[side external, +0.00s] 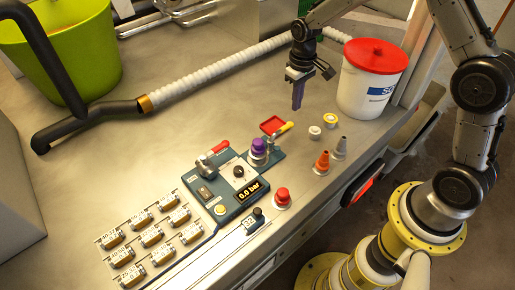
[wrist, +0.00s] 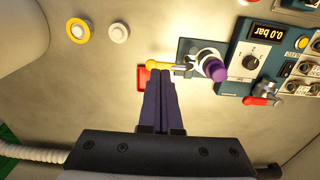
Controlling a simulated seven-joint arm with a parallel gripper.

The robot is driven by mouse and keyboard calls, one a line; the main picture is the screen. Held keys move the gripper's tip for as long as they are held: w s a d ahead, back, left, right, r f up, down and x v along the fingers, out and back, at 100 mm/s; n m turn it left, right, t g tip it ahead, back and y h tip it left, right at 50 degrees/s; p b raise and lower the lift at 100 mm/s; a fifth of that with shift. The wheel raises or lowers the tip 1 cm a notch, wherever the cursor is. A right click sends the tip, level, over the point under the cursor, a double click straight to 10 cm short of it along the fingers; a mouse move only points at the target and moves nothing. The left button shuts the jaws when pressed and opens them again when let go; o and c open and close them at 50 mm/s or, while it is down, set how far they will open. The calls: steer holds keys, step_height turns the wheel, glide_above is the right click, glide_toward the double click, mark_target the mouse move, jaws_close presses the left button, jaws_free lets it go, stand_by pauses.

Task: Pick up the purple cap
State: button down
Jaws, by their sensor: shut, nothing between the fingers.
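The purple cap (side external: 259,146) sits on top of a metal cylinder fitting on a dark blue base plate, beside the pressure panel. It also shows in the wrist view (wrist: 216,70), at the right end of the silvery fitting. My gripper (side external: 297,107) hangs above the bench, behind and to the right of the cap, apart from it. In the wrist view its dark purple fingers (wrist: 160,73) are together and empty. Their tips overlap the yellow-handled lever (wrist: 165,65) in the picture and hide part of the red tray (wrist: 144,78).
The blue panel (side external: 232,180) with its 0.0 bar display and red-handled valve is left of the cap's front. Orange (side external: 322,162) and grey (side external: 340,147) cones, a red button (side external: 282,197) and small round caps (side external: 315,131) stand nearby. A white bucket (side external: 365,90) stands at right.

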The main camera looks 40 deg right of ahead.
steer(key=shift+c, duration=0.8)
jaws_free()
steer(key=n+y, duration=0.1)
steer(key=n, duration=1.7)
glide_toward(258, 141)
step_height(258, 141, down, 4)
steer(key=shift+a+f, duration=0.1)
steer(key=shift+f, duration=0.15)
steer(key=shift+a+f, duration=0.15)
steer(key=shift+f, duration=1.4)
steer(key=shift+a+f, duration=0.2)
steer(key=shift+f, duration=1.35)
